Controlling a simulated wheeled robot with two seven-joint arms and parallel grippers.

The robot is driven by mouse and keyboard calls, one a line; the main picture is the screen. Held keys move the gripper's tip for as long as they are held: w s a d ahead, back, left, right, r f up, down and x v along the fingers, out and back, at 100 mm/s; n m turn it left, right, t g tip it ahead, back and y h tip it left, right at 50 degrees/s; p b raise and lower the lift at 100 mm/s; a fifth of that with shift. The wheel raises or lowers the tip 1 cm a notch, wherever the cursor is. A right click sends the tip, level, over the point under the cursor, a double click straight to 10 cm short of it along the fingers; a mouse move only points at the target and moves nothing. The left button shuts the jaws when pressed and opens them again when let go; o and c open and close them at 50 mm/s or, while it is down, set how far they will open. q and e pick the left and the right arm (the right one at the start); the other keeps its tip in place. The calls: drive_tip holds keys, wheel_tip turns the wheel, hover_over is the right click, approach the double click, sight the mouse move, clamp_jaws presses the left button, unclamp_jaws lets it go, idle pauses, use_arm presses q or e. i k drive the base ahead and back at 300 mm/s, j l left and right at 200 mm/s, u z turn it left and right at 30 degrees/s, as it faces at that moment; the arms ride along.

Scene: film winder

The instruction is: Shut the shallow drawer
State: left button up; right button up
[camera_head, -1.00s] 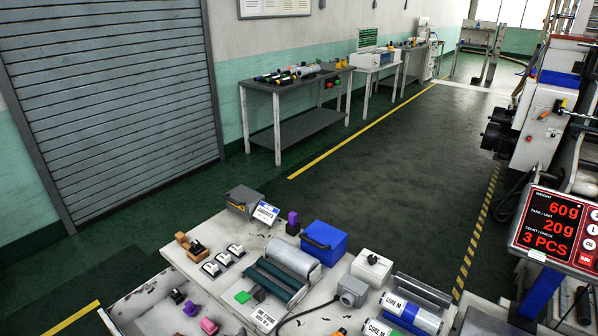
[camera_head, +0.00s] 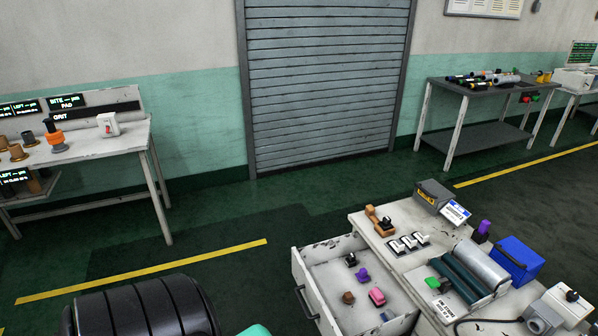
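The shallow drawer (camera_head: 309,259) stands pulled out from the left side of the white worktable (camera_head: 402,264), in the lower middle of the head view. It is a worn white tray with a dark bar handle (camera_head: 304,301) on its left front face. Inside lie several small pieces, among them a black one (camera_head: 351,259), a purple one (camera_head: 362,274), a brown one (camera_head: 348,297) and a pink one (camera_head: 377,297). The drawer's near end is cut off by the bottom edge. Neither of my grippers can be made out in the view.
The worktable carries stamps, a roller unit (camera_head: 482,264), a blue box (camera_head: 516,260) and a grey box (camera_head: 433,196). A dark ribbed shape (camera_head: 145,306), unclear what, fills the lower left. Another bench (camera_head: 100,146) stands left. Open floor lies left of the drawer.

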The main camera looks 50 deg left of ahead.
sight(320, 271)
drive_tip(key=u, duration=1.4)
drive_tip(key=j, duration=0.1)
